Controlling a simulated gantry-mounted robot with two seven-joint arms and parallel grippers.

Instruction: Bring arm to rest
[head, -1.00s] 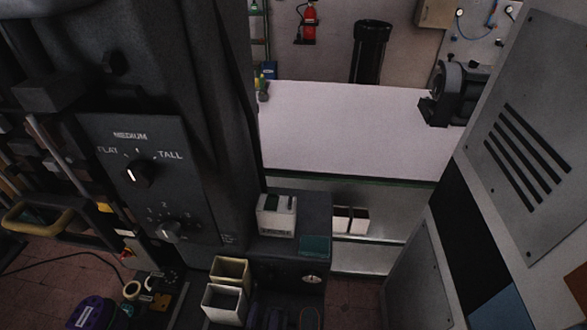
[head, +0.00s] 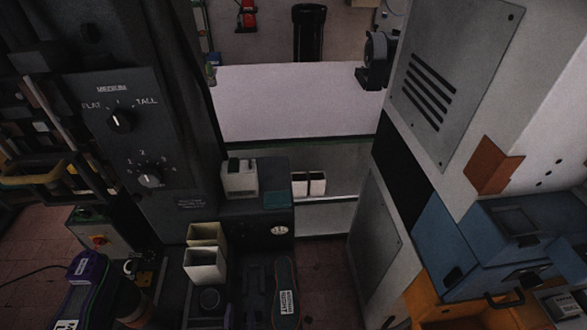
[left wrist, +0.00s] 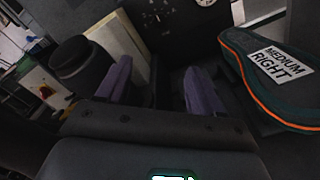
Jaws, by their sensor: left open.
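My left gripper (head: 259,272) is dark and shows near the bottom of the head view, between a black cylinder (head: 209,300) and a labelled sole (head: 286,282). In the left wrist view my left gripper (left wrist: 158,85) has two purple fingers spread apart, with nothing between them. The sole shows at the right of that view (left wrist: 270,75). It is dark teal with an orange edge and a white label reading "MEDIUM RIGHT". It lies beside the right finger, apart from it. My right gripper is in neither view.
A dark press panel (head: 130,130) with knobs stands at left. Cream bins (head: 204,266) sit just behind the black cylinder. A grey vented cabinet (head: 440,80) and a blue box (head: 500,245) are at right. A purple labelled item (head: 78,275) is at lower left.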

